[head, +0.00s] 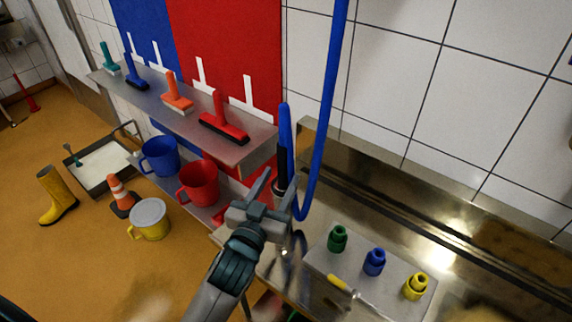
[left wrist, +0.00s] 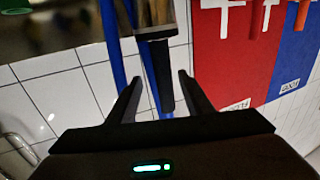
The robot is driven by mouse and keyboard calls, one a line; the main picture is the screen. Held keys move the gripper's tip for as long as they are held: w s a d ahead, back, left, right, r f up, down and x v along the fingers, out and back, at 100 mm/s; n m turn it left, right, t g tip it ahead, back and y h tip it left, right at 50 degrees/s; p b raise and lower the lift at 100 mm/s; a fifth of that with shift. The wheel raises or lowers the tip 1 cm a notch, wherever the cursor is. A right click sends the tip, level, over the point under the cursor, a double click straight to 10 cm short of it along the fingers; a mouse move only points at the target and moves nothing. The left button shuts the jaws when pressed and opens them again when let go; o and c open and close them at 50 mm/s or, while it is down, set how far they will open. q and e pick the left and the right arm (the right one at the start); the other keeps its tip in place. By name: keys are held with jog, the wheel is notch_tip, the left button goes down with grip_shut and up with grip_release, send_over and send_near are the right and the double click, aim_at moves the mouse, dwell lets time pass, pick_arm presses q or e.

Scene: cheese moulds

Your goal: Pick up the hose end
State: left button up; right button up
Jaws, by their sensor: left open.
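The hose end (head: 280,164) is a dark, upright grip piece on the blue hose (head: 326,110), beside the steel counter's left end. In the left wrist view the dark hose end (left wrist: 162,78) hangs between the finger tips, with a metallic piece (left wrist: 155,18) at the picture's top. My left gripper (head: 275,188) is open, its fingers pointing at the hose end. In the wrist view the open left gripper (left wrist: 160,88) has a finger on each side of it, with gaps visible. Whether it touches the hose end cannot be told. My right gripper is not seen.
A grey block (head: 325,262) with green, blue and yellow fittings stands on the counter (head: 300,300) at right. A shelf with brushes (head: 235,155) and red (head: 198,183) and blue (head: 159,156) jugs is close at left. The tiled wall (head: 400,80) is behind.

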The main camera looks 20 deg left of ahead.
aim_at(281, 172)
pick_arm(q)
jog(key=shift+w+a+r+p, duration=0.1)
jog(key=shift+w+r+p, duration=0.05)
jog(key=shift+w+p, duration=0.4)
jog(key=w+p, duration=0.1)
jog(key=w, duration=0.2)
jog(key=shift+a, duration=0.1)
jog(key=shift+w+f, duration=0.3)
jog(key=shift+w, duration=0.25)
jog(key=shift+c, duration=1.2)
grip_shut()
